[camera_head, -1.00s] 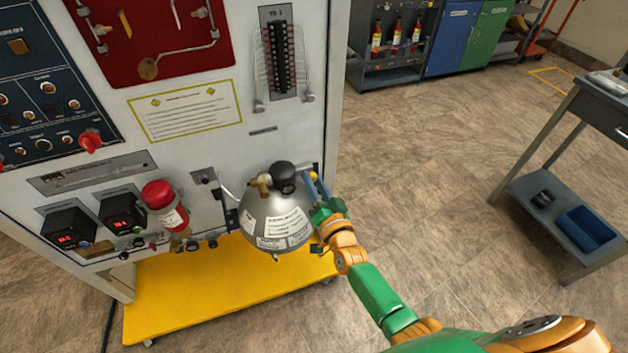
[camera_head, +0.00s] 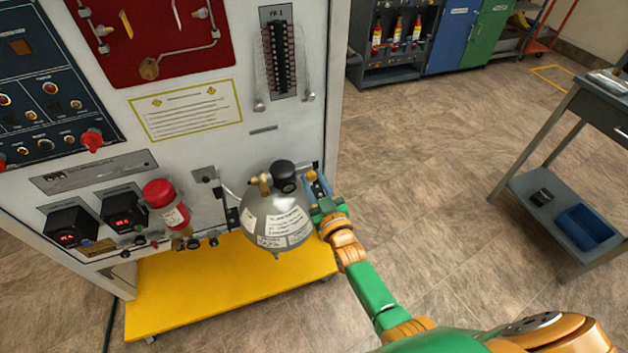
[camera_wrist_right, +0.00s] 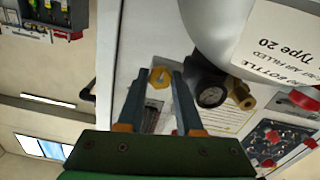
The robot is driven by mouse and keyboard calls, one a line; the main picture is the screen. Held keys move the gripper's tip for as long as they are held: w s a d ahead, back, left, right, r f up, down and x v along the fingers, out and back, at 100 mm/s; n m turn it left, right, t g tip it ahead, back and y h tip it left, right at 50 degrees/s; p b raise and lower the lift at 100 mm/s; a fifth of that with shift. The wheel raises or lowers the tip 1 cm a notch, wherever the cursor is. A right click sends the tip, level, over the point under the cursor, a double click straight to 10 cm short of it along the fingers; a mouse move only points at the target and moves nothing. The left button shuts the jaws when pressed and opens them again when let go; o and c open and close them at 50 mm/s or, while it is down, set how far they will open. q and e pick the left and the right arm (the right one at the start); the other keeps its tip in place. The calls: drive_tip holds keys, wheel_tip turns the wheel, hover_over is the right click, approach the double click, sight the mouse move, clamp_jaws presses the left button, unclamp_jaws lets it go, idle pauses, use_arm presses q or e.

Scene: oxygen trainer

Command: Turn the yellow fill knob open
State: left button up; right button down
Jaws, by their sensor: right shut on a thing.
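The yellow fill knob (camera_wrist_right: 160,77) shows in the right wrist view as a small yellow piece between the tips of my right gripper. My right gripper (camera_wrist_right: 158,82) is shut on it, with one blue-grey finger on each side. The silver bottle (camera_head: 262,222) has white labels, a black top and a brass fitting. My left gripper is not in view.
A red-capped cylinder (camera_head: 168,203) is left of the bottle. A yellow platform (camera_head: 190,295) lies below.

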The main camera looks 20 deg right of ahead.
drive_tip(key=shift+r+n, duration=0.15)
drive_tip(key=shift+n, duration=0.45)
drive_tip(key=c, duration=0.8)
unclamp_jaws()
drive_tip(key=shift+c, duration=0.2)
drive_tip(key=s+p, duration=0.1)
drive_tip(key=s, duration=0.6)
drive_tip(key=shift+d, duration=0.15)
